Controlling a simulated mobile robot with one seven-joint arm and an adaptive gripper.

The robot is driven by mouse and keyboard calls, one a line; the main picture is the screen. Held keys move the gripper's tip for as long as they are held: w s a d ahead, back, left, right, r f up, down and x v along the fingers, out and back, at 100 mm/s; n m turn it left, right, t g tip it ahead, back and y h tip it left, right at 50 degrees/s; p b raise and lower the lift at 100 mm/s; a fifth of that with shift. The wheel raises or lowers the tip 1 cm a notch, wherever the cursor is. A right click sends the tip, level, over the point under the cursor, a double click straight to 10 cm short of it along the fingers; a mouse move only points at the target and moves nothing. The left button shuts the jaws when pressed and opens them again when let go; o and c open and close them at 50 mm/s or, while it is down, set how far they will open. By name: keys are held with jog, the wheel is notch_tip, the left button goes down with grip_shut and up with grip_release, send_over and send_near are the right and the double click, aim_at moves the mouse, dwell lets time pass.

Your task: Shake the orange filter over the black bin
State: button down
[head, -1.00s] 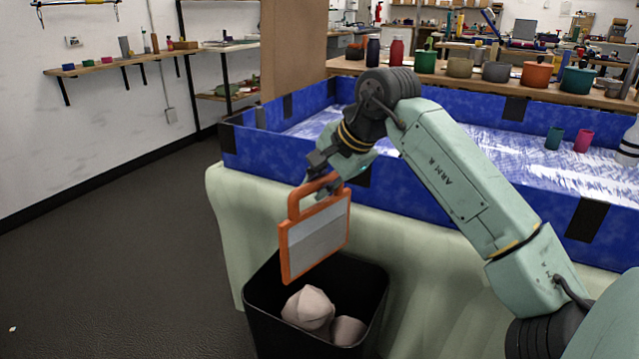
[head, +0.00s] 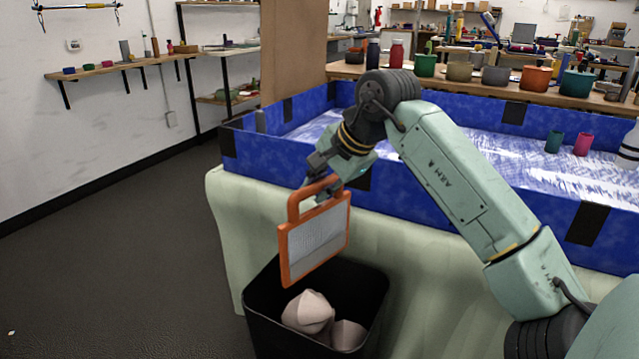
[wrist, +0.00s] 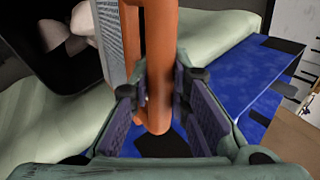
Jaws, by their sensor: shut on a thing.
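The orange filter (head: 315,243) has an orange frame, a grey mesh panel and a loop handle at its top. My gripper (head: 322,184) is shut on the handle, and the filter hangs tilted below it. In the wrist view my gripper (wrist: 160,100) has a finger pad on each side of the orange handle (wrist: 160,75). The black bin (head: 262,312) stands on the floor below the filter. The filter's lower edge is over the bin's opening, apart from the pale crumpled lumps (head: 308,312) inside. Part of the bin's inside is hidden by the filter.
A blue-walled tray table (head: 275,160) with a pale green cloth (head: 420,300) stands right behind the bin. A teal cup (head: 554,142) and a pink cup (head: 584,144) stand in it.

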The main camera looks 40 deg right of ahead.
jog(key=shift+f, duration=0.1)
notch_tip(320, 180, up, 4)
jog(key=p, duration=0.3)
jog(key=shift+f, duration=0.3)
notch_tip(320, 180, down, 4)
jog(key=b, duration=0.3)
jog(key=shift+r, duration=0.25)
